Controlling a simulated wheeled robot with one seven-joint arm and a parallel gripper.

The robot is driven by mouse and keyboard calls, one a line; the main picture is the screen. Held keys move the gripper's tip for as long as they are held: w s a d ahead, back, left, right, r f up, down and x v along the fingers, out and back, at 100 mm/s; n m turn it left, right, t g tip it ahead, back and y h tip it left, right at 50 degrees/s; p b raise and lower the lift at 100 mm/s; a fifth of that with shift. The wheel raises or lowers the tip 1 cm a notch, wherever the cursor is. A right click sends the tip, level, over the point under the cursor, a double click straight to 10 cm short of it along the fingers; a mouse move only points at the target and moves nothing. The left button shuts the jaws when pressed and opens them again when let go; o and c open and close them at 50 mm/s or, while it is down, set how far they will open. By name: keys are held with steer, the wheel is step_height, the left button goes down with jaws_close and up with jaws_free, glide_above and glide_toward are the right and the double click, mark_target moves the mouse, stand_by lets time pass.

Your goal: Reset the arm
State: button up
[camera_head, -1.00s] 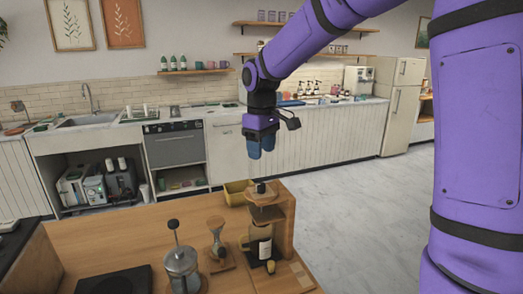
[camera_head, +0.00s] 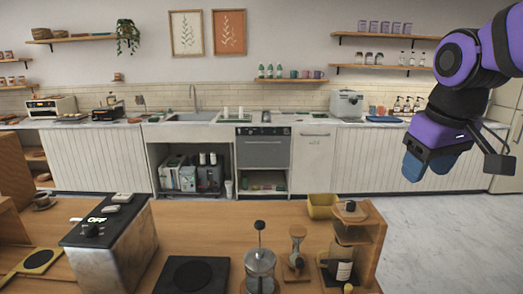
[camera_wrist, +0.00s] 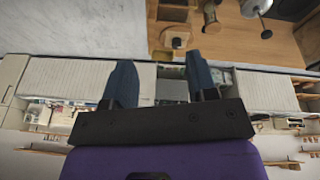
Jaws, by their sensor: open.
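My gripper (camera_head: 428,165) hangs at the right side of the head view, right of the wooden cart (camera_head: 205,222) and above the grey floor. It is empty and touches nothing. In the wrist view its two blue fingers (camera_wrist: 163,88) stand apart with nothing between them. The cart's top shows upside down at the upper right of the wrist view.
On the cart stand a French press (camera_head: 260,268), a wooden dripper stand (camera_head: 349,240) with a dark bottle, a yellow bin (camera_head: 322,206), a black scale (camera_head: 192,274) and a metal box marked OFF (camera_head: 110,240). A counter (camera_head: 385,160) runs behind. The floor (camera_head: 430,235) at right is clear.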

steer(key=s+d+f+m+t, duration=0.1)
steer(key=s+d+m+t, duration=0.1)
steer(key=s, duration=0.9)
steer(key=shift+s+d+f+m, duration=0.15)
steer(key=shift+s+f+m, duration=0.15)
steer(key=shift+m, duration=0.1)
